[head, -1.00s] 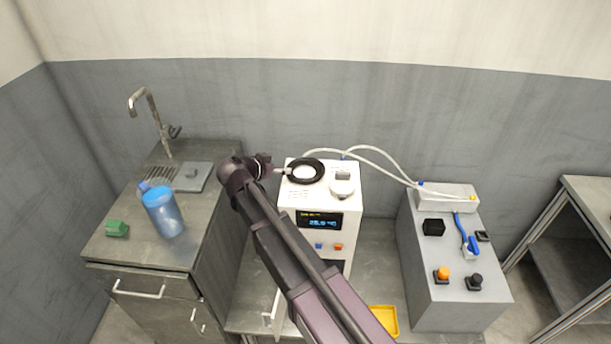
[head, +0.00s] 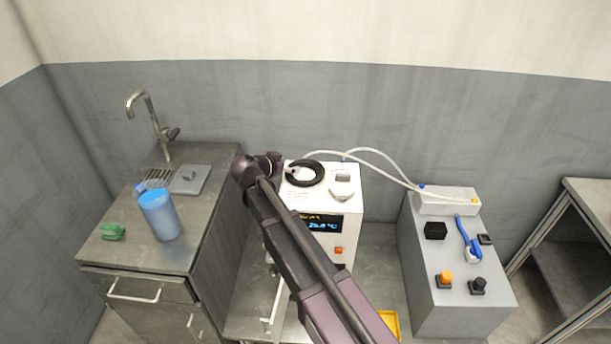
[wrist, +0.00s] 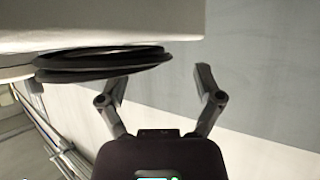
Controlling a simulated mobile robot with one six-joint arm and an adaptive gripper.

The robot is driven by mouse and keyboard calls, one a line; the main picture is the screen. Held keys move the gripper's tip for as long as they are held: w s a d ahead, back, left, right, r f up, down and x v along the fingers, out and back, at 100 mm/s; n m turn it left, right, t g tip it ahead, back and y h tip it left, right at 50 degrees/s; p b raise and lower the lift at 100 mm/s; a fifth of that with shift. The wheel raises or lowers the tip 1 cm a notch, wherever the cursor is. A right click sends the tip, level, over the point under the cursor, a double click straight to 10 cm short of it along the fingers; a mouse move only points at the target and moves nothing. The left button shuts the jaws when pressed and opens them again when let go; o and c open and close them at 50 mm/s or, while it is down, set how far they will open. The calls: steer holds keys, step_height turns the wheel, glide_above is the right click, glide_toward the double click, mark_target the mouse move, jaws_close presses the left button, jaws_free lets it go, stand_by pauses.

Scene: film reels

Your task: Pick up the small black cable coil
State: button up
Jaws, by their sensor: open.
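The small black cable coil (head: 321,177) is a ring lying on top of the white machine. In the head view its left side is close to my gripper (head: 288,170), which reaches in from the left and is small there. In the wrist view the coil (wrist: 100,68) shows nearly edge-on at upper left, against the white machine. My gripper (wrist: 160,76) is open there, with a clear gap between its fingers. The left finger overlaps the coil in the picture, and the coil's right end shows between the fingers. I cannot tell whether they touch.
A white round knob (head: 342,188) stands on the machine (head: 342,208) right of the coil. A pale hose (head: 376,164) arches behind to a grey cabinet (head: 436,275). A blue jug (head: 160,217) stands on the left counter. A yellow tray (head: 390,322) lies low in front.

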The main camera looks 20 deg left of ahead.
steer(key=shift+x, duration=0.9)
jaws_close()
